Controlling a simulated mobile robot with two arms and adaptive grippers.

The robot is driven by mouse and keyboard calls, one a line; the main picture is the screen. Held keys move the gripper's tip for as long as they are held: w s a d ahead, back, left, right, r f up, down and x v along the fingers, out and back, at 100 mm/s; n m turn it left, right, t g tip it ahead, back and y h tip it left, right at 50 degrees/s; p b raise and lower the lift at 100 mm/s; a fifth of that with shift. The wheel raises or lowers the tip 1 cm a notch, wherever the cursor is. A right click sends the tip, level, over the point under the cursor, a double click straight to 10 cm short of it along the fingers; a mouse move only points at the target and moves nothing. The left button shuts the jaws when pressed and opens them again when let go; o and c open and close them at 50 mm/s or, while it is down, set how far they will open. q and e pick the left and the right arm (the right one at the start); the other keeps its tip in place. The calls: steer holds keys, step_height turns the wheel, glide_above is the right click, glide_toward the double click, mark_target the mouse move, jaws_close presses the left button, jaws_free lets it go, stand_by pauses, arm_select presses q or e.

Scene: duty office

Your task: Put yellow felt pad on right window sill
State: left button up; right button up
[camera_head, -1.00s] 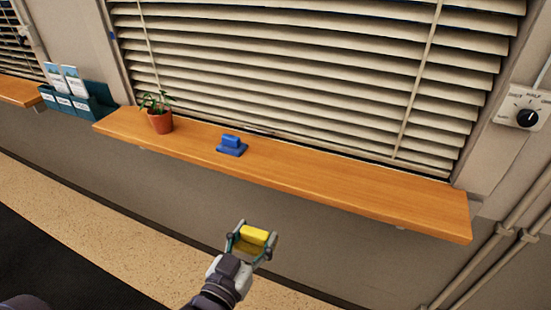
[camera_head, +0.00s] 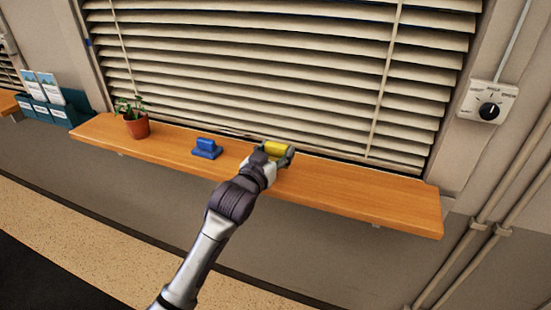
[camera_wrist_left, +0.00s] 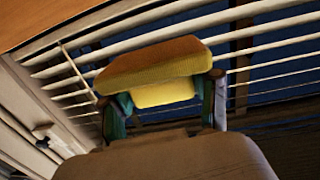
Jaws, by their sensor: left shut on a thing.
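The yellow felt pad (camera_head: 276,147) is held between the fingers of my left gripper (camera_head: 283,152). In the left wrist view the pad (camera_wrist_left: 160,75) shows a brown upper layer and a yellow body, with the gripper fingers (camera_wrist_left: 165,100) on both sides of it. The wooden window sill (camera_head: 355,198) runs below the blinds. In the head view the gripper and pad are over the sill's middle, near its back edge. I cannot tell whether the pad touches the sill. My right gripper is not in view.
A blue block-shaped object (camera_head: 207,148) sits on the sill just left of my gripper. A potted plant (camera_head: 136,124) stands further left. The blinds (camera_head: 280,70) hang behind. The right part of the sill is clear. A dial box (camera_head: 488,103) is on the right wall.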

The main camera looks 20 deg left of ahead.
mark_target(284, 150)
arm_select(q)
steer(key=w+f, duration=0.2)
steer(key=w, duration=0.1)
steer(key=w+f, duration=0.1)
steer(key=shift+w+d, duration=0.25)
steer(key=shift+w, duration=0.15)
step_height(284, 150, down, 3)
steer(key=shift+f+p, duration=0.1)
steer(key=shift+p, duration=0.5)
steer(key=shift+f, duration=0.4)
steer(key=shift+f, duration=0.1)
steer(key=o, duration=1.2)
steer(key=shift+s, duration=0.1)
steer(key=shift+s+a+r+b, duration=0.2)
steer(key=shift+s+b, duration=0.1)
steer(key=shift+s, duration=1.65)
steer(key=shift+s+a+r+b, duration=0.15)
steer(key=shift+s+b, duration=0.1)
steer(key=shift+s, duration=1.75)
steer(key=shift+s+a+r+b, duration=0.1)
steer(key=shift+s+a+b, duration=0.15)
steer(key=shift+s, duration=1.7)
